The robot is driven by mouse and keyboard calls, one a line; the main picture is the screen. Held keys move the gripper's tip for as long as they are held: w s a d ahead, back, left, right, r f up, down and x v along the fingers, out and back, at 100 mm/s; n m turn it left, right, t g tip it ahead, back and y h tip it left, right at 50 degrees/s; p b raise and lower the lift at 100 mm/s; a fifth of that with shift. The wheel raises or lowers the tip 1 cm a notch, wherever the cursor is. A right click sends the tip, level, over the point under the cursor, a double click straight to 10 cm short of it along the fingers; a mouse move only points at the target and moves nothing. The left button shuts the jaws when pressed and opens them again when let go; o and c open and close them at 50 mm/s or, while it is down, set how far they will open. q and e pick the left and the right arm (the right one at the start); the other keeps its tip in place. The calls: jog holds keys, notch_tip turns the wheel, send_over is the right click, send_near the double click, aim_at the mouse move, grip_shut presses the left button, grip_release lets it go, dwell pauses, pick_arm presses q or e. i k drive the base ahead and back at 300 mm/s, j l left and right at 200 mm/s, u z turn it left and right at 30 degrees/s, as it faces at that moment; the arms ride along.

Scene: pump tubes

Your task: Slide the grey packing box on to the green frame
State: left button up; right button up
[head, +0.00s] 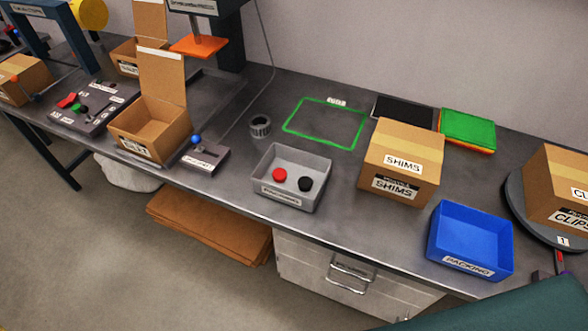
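A grey open box (262,183) stands on the dark bench near its front edge. It holds a red round piece (279,175) and a black round piece (305,184). Its front label is too small to read surely. The word PACKING is instead on a blue open box (470,226), empty, further right at the front edge. The green frame (301,98) is a flat outline on the bench, behind and slightly right of the grey box. The grey box is apart from it, and the frame's inside is empty. Neither of my grippers is in view.
A closed SHIMS carton (404,146) stands right of the grey box, close to the frame's right side. A dark ribbed ring (260,125) lies left of the frame. A black panel (404,110) and a green-topped stack (468,128) lie behind. Bare bench separates grey box and frame.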

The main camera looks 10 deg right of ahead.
aim_at(298, 164)
jog(key=i+j, duration=0.2)
jog(key=j, duration=0.15)
jog(key=i+j, duration=0.2)
jog(key=j, duration=0.2)
jog(key=i+j, duration=0.25)
jog(key=i+j+z, duration=0.1)
jog(key=z, duration=0.3)
jog(key=j+z, duration=0.55)
jog(key=z, duration=0.25)
